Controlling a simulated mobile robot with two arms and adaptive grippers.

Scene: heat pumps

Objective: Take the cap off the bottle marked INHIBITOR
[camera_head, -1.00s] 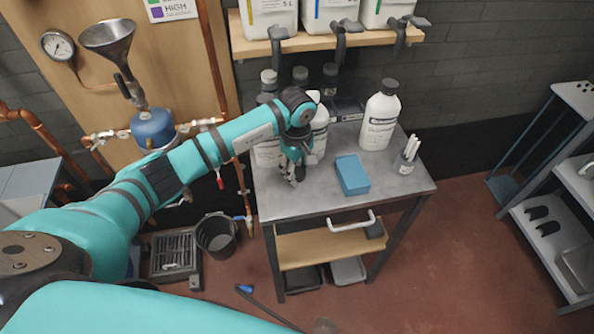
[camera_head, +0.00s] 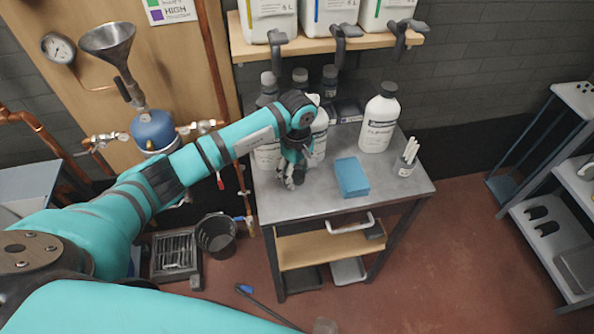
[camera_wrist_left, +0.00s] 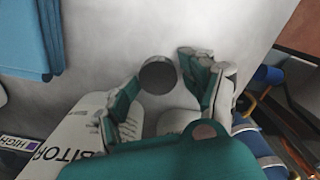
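My left gripper (camera_head: 290,181) hangs over the left front part of the metal table. Its fingers, also seen in the left wrist view (camera_wrist_left: 165,80), are closed around a dark round cap (camera_wrist_left: 158,75), clear of any bottle neck. A white bottle with a label ending in "BITOR" (camera_wrist_left: 75,148) stands beside the gripper in the wrist view. In the head view a white bottle (camera_head: 319,138) stands behind my left wrist, partly hidden; its top looks white, with no dark cap visible. My right gripper is not in view.
The table (camera_head: 300,208) also holds a blue block (camera_head: 351,177), a large white bottle with a dark cap (camera_head: 379,120), a cup of white sticks (camera_head: 406,160) and several dark-capped bottles at the back. A shelf with jerrycans (camera_head: 330,40) overhangs the rear.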

